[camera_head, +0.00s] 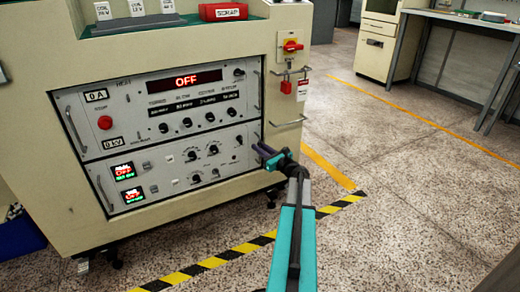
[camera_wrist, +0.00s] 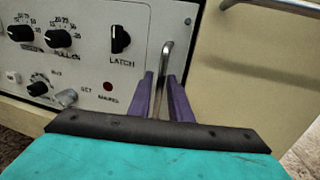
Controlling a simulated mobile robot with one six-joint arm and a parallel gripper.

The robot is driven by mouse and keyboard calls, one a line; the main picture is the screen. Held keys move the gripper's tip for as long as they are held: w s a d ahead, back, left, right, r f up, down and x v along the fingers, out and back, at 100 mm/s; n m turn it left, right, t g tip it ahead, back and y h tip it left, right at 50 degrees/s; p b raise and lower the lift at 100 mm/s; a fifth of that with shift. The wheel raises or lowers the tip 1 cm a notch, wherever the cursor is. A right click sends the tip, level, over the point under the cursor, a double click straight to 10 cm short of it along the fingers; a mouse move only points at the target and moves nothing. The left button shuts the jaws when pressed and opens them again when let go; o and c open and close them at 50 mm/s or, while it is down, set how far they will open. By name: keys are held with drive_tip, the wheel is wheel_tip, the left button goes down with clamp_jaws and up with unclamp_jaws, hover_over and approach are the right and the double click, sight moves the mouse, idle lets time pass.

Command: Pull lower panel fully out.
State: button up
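The lower panel (camera_head: 165,182) is a pale grey drawer front with knobs and two small lit displays, set in the cream cabinet and looking flush with the upper panel. My gripper (camera_head: 262,152) is at its right edge. In the wrist view the lower panel (camera_wrist: 95,75) shows a LATCH knob (camera_wrist: 120,40) beside an upright metal handle (camera_wrist: 162,75). The two purple fingers of my gripper (camera_wrist: 163,95) stand on either side of this handle, with small gaps showing, so they look open around it. The panel's left handle (camera_head: 104,193) is free.
The upper panel (camera_head: 165,105) shows OFF and has its own handles. A cabinet side rail (camera_head: 288,122), a red lock (camera_head: 286,87) and a red-yellow switch (camera_head: 291,46) are close to the right. Speckled floor (camera_head: 400,200) in front and right is clear, with striped tape.

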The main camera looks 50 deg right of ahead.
clamp_jaws()
idle(1.3)
